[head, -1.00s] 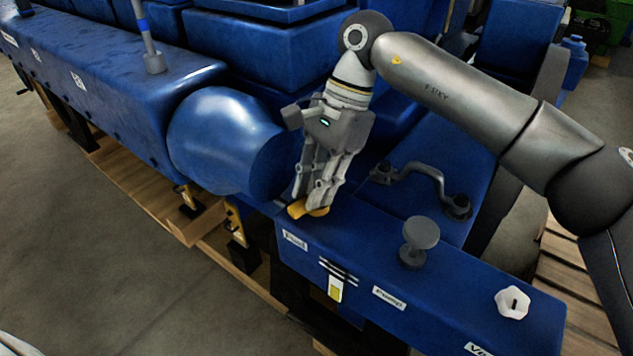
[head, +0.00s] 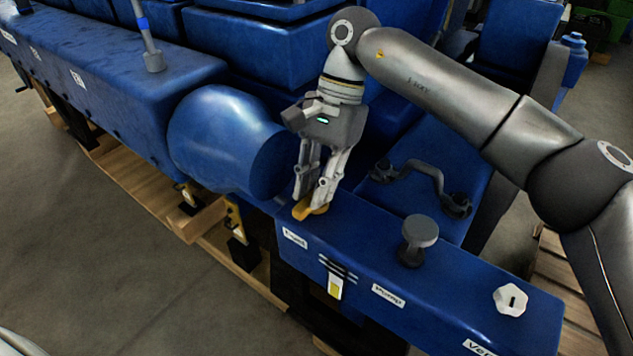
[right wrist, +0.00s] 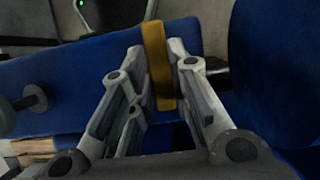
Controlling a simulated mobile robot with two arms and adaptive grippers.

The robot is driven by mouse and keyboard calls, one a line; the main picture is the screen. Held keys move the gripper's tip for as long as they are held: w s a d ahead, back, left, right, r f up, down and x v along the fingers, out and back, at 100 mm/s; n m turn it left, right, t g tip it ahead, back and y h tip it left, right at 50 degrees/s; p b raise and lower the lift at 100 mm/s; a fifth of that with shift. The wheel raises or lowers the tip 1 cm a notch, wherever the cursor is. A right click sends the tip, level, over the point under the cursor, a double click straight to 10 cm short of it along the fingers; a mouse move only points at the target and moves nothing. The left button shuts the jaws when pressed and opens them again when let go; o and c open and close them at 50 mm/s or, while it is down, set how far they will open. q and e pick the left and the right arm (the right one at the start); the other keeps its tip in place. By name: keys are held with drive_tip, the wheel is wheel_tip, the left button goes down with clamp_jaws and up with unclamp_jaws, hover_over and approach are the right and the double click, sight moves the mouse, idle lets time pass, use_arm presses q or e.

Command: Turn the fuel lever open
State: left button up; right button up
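The fuel lever (head: 303,211) is a short yellow bar on top of the blue panel box, above the "Fuel" label (head: 294,238). In the right wrist view the lever (right wrist: 158,62) runs upright between the two fingertips. My right gripper (head: 313,203) points down over the lever, its fingers on either side of it. My left gripper is not in view.
On the same box are a grey round knob (head: 419,236) near the "Pump" label (head: 388,295) and a white knob (head: 510,300). A grey bent handle (head: 425,175) lies behind. A rounded blue housing (head: 225,140) stands close left of the gripper.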

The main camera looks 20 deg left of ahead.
drive_tip(key=o, duration=0.4)
drive_tip(key=shift+s+f, duration=0.25)
drive_tip(key=shift+f, duration=0.1)
drive_tip(key=shift+o, duration=0.2)
drive_tip(key=shift+w+r, duration=0.1)
drive_tip(key=shift+w+r, duration=0.1)
drive_tip(key=shift+r, duration=0.05)
drive_tip(key=v, duration=1.1)
drive_tip(key=shift+r, duration=0.3)
drive_tip(key=shift+w, duration=0.15)
